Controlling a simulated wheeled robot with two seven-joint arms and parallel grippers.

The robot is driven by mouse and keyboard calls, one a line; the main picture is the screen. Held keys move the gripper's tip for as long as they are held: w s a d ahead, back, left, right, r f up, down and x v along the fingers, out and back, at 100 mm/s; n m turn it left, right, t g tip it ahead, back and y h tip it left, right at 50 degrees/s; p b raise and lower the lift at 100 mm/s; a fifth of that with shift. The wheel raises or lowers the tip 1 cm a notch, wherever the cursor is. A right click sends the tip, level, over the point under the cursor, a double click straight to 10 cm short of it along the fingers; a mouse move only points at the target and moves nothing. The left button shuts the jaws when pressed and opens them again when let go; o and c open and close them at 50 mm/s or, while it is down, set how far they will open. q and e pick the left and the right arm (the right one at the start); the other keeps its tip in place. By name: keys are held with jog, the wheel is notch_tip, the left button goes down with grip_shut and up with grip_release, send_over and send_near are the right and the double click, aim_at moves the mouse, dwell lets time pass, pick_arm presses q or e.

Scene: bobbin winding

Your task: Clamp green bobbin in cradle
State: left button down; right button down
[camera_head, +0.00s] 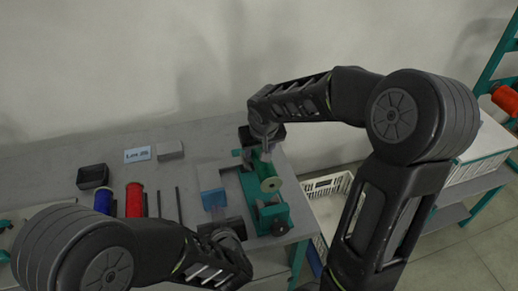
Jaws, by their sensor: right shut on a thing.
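The green bobbin (268,175) lies with its pale round end toward me, at the teal cradle (274,216) on the right part of the table. I cannot tell whether it rests fully in the cradle. My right gripper (264,149) reaches down from above and is shut on the bobbin's far end. My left gripper (217,226) is low in front of a blue block (213,198), left of the cradle. Its fingers are dark and partly hidden by its own wrist, so its opening is unclear.
A black bin (92,176), a label card (137,154) and a grey block (169,150) are behind. A white crate (328,185) is right of the table.

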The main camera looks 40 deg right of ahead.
aim_at(213, 194)
pick_arm(q)
jog(key=shift+w+d, duration=0.3)
jog(key=shift+w, duration=0.6)
jog(key=shift+w, duration=0.2)
dwell(1.3)
jog(key=shift+w+d+r, duration=0.1)
jog(key=shift+w+d, duration=0.15)
jog(key=shift+w, duration=0.5)
jog(key=shift+w+d+f, duration=0.1)
jog(key=shift+w+d, duration=0.2)
jog(key=shift+w, duration=0.4)
jog(key=shift+w+d+r, duration=0.1)
jog(key=shift+w+d, duration=0.15)
jog(key=shift+w, duration=0.5)
pick_arm(e)
jog(key=shift+f, duration=3)
jog(key=shift+f, duration=1.35)
